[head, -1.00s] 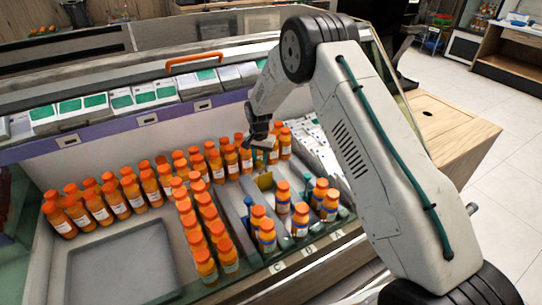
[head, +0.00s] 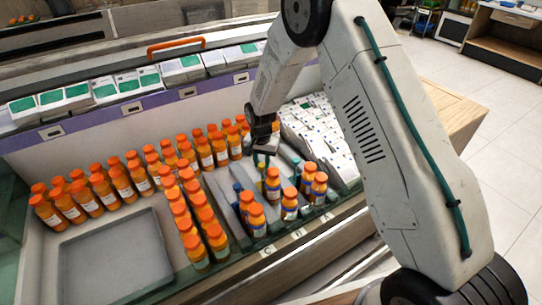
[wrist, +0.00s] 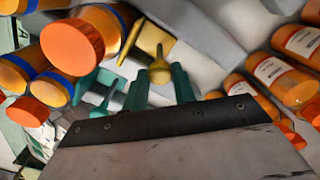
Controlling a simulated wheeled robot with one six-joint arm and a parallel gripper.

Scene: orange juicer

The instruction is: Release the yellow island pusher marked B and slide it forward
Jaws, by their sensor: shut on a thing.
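The yellow pusher (wrist: 159,72) shows in the wrist view as a rounded knob with a flat yellow plate beyond it. My gripper (wrist: 161,78) has its two green fingers on either side of the knob and is shut on it. In the head view my gripper (head: 263,158) points down into the lane behind the orange-capped bottles (head: 272,185); the pusher is mostly hidden there. The letter B (head: 297,233) is on the front edge. I cannot read a letter on the pusher itself.
Bottles (wrist: 72,48) stand close on the left in the wrist view, beside a teal piece (wrist: 98,85). More bottles (wrist: 300,40) are on the right. In the head view, rows of bottles (head: 200,215) stand left of the lanes, and an empty grey tray (head: 115,262) lies at far left.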

